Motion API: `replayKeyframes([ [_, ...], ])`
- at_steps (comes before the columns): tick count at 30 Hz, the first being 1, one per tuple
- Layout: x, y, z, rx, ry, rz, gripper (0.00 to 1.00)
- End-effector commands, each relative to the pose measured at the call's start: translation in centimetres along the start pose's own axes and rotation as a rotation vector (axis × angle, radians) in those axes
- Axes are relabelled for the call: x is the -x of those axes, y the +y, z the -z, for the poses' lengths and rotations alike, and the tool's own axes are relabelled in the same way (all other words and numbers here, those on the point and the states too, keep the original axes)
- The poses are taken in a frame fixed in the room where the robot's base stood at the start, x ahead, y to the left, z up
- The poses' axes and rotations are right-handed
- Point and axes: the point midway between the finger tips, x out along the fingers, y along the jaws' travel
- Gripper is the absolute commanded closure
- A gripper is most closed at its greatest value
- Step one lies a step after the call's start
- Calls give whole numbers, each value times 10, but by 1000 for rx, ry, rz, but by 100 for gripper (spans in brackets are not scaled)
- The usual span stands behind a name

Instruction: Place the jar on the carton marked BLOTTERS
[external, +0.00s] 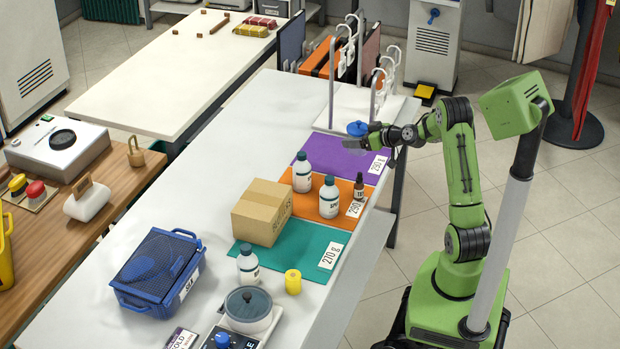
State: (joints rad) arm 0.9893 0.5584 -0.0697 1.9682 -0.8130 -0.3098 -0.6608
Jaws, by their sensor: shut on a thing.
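A small blue-topped thing (357,128), which looks like the jar, is at my gripper (366,136) above the far end of the purple mat. My gripper is shut on it; the fingers and wrist hide most of its body. A brown cardboard carton (258,213) stands upright on the table, at the left of the orange and teal mats. It has lettering on its right side that is too small to read here. Its top is closed, flat and bare. My gripper is apart from the carton, beyond it and to the right.
White bottles (302,172) and a dark dropper bottle (359,186) stand on the mats between gripper and carton. A metal hook rack (332,80) stands just behind my gripper. A blue basket (158,268), a yellow roll (293,282) and a scale with a lidded pot (248,305) are nearer.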

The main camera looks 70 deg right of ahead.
Motion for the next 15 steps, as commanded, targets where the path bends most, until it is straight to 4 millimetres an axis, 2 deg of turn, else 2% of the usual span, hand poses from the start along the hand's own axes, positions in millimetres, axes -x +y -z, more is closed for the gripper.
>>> replayKeyframes([
  [4, -11, -28, 17, 26, 7, 69, 67],
  [8, -27, -78, 43, 74, 10, 187, 67],
  [11, -37, -126, 63, 115, 11, 296, 67],
  [14, -43, -181, 83, 163, 11, 412, 67],
  [15, -44, -204, 91, 182, 10, 461, 67],
])
